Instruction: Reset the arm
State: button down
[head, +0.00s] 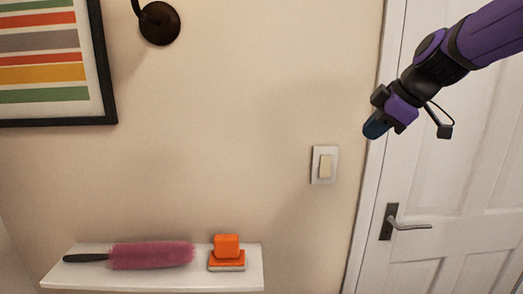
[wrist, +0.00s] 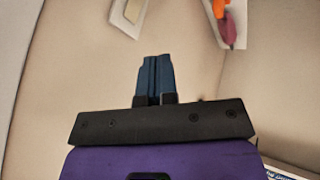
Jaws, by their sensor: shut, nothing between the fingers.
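My gripper (head: 375,128) is at the upper right of the head view, in front of the white door frame and to the upper right of the light switch. My arm is purple and black and comes in from the top right corner. In the wrist view my gripper's blue fingers (wrist: 154,60) are together, with nothing between them. The gripper touches nothing that I can see.
A white shelf (head: 150,276) at the lower left holds a pink duster (head: 150,255) and an orange brush (head: 227,258). A light switch (head: 325,166) is on the wall. A white door (head: 470,200) with a handle (head: 405,225) stands right. A framed striped picture (head: 107,60) and wall lamp (head: 160,23) hang upper left.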

jog(key=s+d+f+m+h, duration=0.2)
jog(key=s+m, duration=0.5)
jog(key=s, duration=0.4)
jog(key=s+d+f+m+h, duration=0.2)
jog(key=s+m, duration=0.5)
jog(key=s, duration=0.5)
jog(key=shift+d+f+g, duration=0.2)
jog(key=shift+f+g, duration=0.1)
jog(key=shift+f, duration=0.3)
